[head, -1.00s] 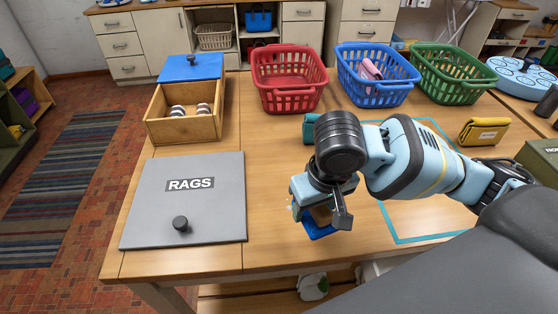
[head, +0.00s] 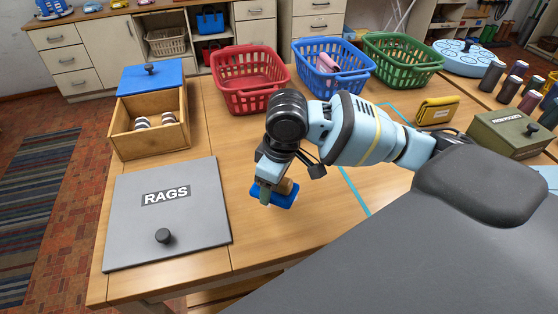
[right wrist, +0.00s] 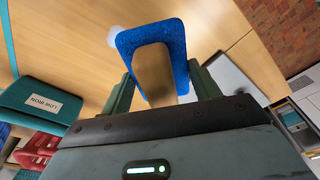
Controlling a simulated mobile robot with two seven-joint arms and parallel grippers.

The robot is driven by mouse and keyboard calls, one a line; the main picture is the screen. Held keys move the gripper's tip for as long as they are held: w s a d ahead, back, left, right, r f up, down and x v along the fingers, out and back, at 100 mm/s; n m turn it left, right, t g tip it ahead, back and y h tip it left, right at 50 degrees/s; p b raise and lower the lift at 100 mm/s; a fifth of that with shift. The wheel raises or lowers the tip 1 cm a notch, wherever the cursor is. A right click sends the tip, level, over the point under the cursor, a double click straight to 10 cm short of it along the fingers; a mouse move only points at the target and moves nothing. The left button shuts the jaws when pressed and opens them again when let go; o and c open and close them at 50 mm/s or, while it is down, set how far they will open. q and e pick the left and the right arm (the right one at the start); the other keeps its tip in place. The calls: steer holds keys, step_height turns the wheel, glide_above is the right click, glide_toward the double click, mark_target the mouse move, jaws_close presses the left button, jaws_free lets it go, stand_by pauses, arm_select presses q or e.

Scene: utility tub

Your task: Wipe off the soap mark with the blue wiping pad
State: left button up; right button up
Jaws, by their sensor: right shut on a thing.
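The blue wiping pad (head: 287,199) has a wooden handle block (head: 286,186) and is low over or on the wooden table, right of the grey RAGS lid; contact is not clear. My right gripper (head: 270,188) is shut on the pad's handle. In the right wrist view the fingers (right wrist: 163,85) stand either side of the handle, with the blue pad (right wrist: 178,32) beyond. A pale whitish smudge, likely the soap mark (right wrist: 116,36), shows at the pad's left edge there, partly covered by the pad. I cannot make it out in the head view. My left gripper is not in view.
The RAGS lid (head: 168,222) lies left of the pad. A wooden box (head: 150,140) with a blue lid panel stands behind it. Red (head: 250,85), blue (head: 331,72) and green (head: 402,65) baskets line the back. Bare table lies between pad and baskets.

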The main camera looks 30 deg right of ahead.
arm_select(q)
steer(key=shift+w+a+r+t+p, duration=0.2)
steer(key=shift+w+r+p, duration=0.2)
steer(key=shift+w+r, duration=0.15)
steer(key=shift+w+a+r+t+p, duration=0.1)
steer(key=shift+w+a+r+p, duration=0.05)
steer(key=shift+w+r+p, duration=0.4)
arm_select(e)
steer(key=w+d+n+g, duration=0.1)
steer(key=w+d+n, duration=0.3)
steer(key=n, duration=0.5)
steer(key=shift+w+d+f+y, duration=0.15)
steer(key=shift+w+y, duration=0.25)
steer(key=shift+w, duration=0.3)
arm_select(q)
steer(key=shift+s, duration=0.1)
arm_select(e)
steer(key=shift+f, duration=0.1)
